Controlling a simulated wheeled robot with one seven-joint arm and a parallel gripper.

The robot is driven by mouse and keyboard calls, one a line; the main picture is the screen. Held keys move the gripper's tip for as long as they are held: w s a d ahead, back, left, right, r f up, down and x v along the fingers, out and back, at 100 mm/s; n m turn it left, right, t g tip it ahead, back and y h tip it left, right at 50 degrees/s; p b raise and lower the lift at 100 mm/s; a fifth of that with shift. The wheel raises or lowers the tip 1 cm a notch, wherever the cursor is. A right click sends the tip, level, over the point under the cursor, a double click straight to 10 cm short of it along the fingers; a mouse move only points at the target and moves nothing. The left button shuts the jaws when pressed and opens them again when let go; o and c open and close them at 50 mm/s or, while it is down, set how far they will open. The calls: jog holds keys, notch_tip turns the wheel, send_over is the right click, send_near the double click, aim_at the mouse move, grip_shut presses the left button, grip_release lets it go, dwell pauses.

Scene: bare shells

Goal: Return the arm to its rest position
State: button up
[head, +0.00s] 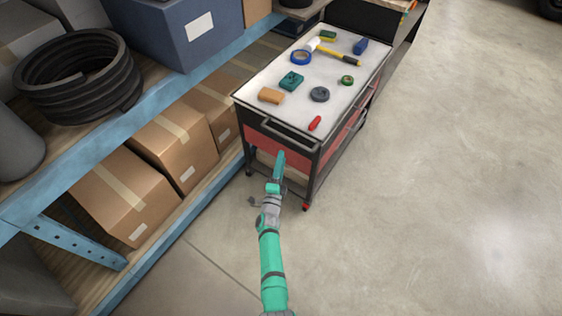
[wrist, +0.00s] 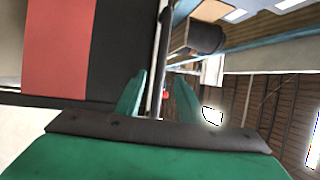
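My green arm (head: 272,262) reaches forward from the bottom of the head view. Its end, my gripper (head: 280,160), is in front of the near end of the tool cart (head: 262,137), below the cart's top and handle. In the wrist view the two green fingers of my gripper (wrist: 160,88) stand apart with a gap between them. No object is gripped. Red and black surfaces fill the upper left of the wrist view.
The cart top holds a red item (head: 315,123), an orange block (head: 271,96), a grey disc (head: 319,94), a teal block (head: 291,81) and other tools. Shelving with cardboard boxes (head: 125,195) and a coiled black hose (head: 78,80) stands left. The floor (head: 455,190) on the right is clear.

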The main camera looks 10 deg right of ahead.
dwell(0.5)
jog(key=s+a+n+y, duration=0.15)
jog(key=s+n, duration=0.25)
jog(key=s, duration=0.6)
jog(key=s+a+f+n+g+y, duration=0.1)
jog(key=s+a+n, duration=0.15)
jog(key=s, duration=0.65)
jog(key=s+a+n+y, duration=0.15)
jog(key=s+n, duration=0.25)
jog(key=s, duration=0.6)
jog(key=s+a+r+n+g+y, duration=0.2)
jog(key=s+r+n, duration=0.8)
jog(key=s+r, duration=0.9)
jog(key=s, duration=0.3)
jog(key=shift+a+g+y, duration=0.3)
jog(key=shift+c, duration=0.6)
